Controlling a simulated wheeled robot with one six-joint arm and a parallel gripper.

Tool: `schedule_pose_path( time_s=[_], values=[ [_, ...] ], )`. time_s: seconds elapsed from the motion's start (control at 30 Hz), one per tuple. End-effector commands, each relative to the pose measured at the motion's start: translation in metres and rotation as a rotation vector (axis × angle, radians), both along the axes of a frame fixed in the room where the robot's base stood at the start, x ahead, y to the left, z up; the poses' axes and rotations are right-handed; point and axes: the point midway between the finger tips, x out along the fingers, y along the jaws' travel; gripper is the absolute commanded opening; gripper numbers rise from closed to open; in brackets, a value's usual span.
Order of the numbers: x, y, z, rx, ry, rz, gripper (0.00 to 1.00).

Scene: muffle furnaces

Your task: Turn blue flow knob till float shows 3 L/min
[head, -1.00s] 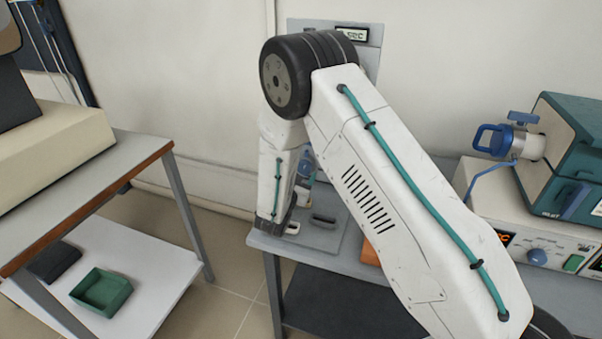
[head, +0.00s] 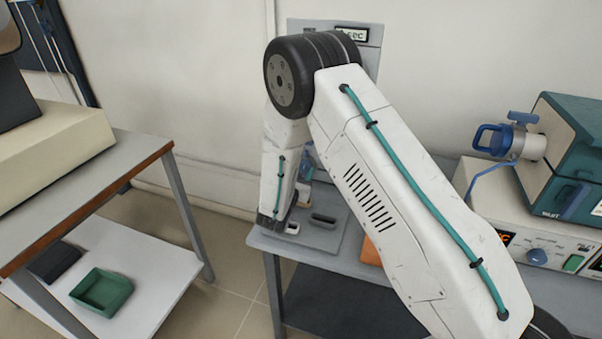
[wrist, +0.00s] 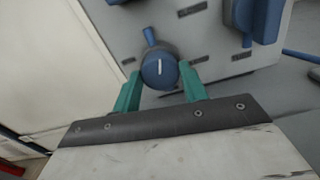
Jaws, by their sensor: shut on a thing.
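The blue flow knob (wrist: 153,75) is in the wrist view, on a grey panel (wrist: 130,20), with a white pointer line running nearly straight up and down. My gripper (wrist: 161,82) has its two teal fingers on either side of the knob and is shut on it. In the head view my own arm hides the gripper and the knob. A float and its scale cannot be made out in either view, so I cannot read the flow.
Another blue fitting (wrist: 262,18) stands to the right of the knob on the panel. In the head view, a teal furnace (head: 570,150) stands on the right. A table (head: 130,165) with a green tray (head: 103,291) below is on the left, with open floor between.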

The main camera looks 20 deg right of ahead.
Motion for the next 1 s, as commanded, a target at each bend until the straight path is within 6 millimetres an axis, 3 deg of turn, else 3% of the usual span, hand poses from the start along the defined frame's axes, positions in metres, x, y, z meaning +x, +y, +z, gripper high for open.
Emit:
schedule_pose_path(
  time_s=[0.6,1.0],
  values=[
    [0.0006,0.0008,0.0000,-0.304,0.219,0.000,0.20],
    [0.0008,0.0009,0.0000,-0.357,0.258,0.000,0.20]
  ],
)
